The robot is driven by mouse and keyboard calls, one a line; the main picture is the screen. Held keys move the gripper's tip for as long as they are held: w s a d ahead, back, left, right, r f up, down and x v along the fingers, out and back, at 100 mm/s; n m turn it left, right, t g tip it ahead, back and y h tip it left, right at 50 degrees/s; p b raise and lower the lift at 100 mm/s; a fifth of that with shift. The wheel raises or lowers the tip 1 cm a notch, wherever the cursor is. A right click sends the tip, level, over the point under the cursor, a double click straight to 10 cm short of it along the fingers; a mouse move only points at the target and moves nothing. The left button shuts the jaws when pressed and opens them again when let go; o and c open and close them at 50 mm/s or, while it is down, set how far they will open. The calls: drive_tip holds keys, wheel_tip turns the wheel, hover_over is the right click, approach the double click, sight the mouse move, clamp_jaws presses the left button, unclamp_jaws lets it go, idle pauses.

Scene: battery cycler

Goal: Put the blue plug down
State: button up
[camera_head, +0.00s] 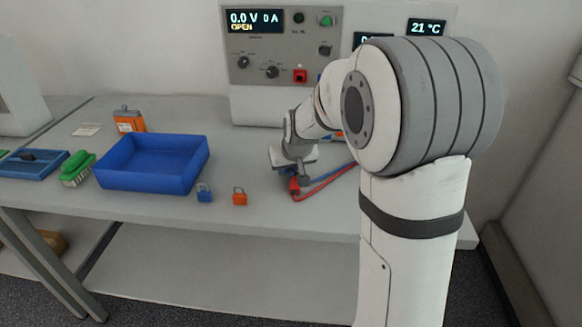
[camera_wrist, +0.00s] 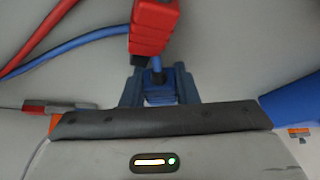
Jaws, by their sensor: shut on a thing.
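My gripper (camera_head: 296,177) is low over the bench, right of the blue tray. In the wrist view its fingers (camera_wrist: 158,92) are shut on the blue plug (camera_wrist: 157,80), whose blue cable (camera_wrist: 92,38) runs off to the left. In the head view the blue plug is mostly hidden by my gripper. The red plug (camera_wrist: 153,27) is right beside it in the wrist view; it also shows in the head view (camera_head: 295,187) by my gripper. I cannot tell whether the blue plug touches the bench.
The blue tray (camera_head: 126,186), a blue padlock (camera_head: 204,194) and an orange padlock (camera_head: 239,198) are to the left. The cycler (camera_head: 256,95) with its display stands behind. Red cable (camera_head: 328,182) and blue cable lie to the right. Bench (camera_head: 290,222) in front is clear.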

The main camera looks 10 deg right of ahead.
drive_tip(key=o, duration=0.8)
drive_tip(key=shift+f, duration=0.1)
drive_tip(key=shift+r+p, duration=0.3)
drive_tip(key=shift+p, duration=0.05)
drive_tip(key=a+v, duration=0.1)
drive_tip(key=v, duration=1.1)
drive_tip(key=s+f+g, duration=0.1)
drive_tip(key=s+f, duration=0.1)
drive_tip(key=s, duration=0.5)
drive_tip(key=s+d+f+g, duration=0.1)
drive_tip(key=s+f, duration=0.1)
drive_tip(key=s, duration=0.6)
drive_tip(key=s+f+m+g, duration=0.1)
drive_tip(key=s+f, duration=0.1)
drive_tip(key=s, duration=0.6)
drive_tip(key=shift+s+d+f+g+h+p, duration=0.15)
drive_tip(key=shift+d+f+g+h+p, duration=0.15)
drive_tip(key=shift+f+g, duration=0.1)
